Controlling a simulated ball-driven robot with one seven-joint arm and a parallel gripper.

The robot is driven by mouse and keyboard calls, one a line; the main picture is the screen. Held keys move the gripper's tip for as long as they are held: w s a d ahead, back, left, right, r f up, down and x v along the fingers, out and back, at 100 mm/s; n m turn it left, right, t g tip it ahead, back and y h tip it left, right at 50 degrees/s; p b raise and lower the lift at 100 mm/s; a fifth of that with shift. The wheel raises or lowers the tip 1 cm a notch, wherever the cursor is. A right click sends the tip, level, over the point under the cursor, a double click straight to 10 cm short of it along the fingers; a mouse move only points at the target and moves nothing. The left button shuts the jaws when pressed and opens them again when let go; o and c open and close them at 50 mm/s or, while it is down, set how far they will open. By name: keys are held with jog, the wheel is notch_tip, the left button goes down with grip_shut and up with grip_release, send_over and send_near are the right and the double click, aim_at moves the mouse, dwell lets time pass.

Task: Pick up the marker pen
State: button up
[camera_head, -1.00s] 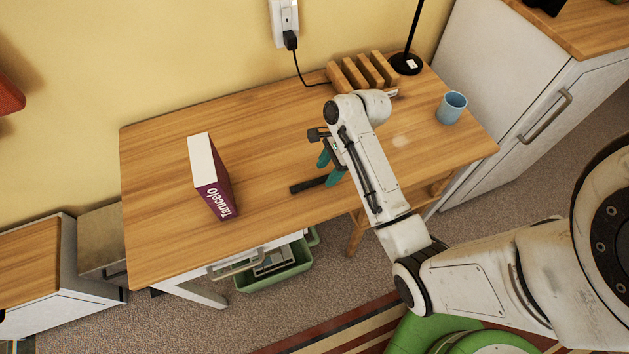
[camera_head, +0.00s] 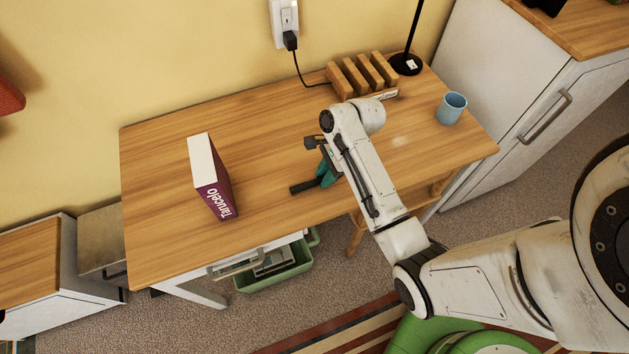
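The marker pen (camera_head: 303,187) is a dark, thin stick lying on the wooden desk (camera_head: 270,150), near its front edge. Its left part shows; its right end is hidden behind my gripper's fingers. My gripper (camera_head: 325,176) has teal fingers, reaches down at the pen's right end and looks shut on it. The pen appears to be still at desk level. My arm partly hides the far finger.
A purple and white box (camera_head: 212,180) stands left on the desk. A wooden rack (camera_head: 362,77), a black lamp base (camera_head: 406,64) and a blue mug (camera_head: 452,107) stand to the back and right. The desk's middle left is clear.

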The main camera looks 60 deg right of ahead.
grip_shut()
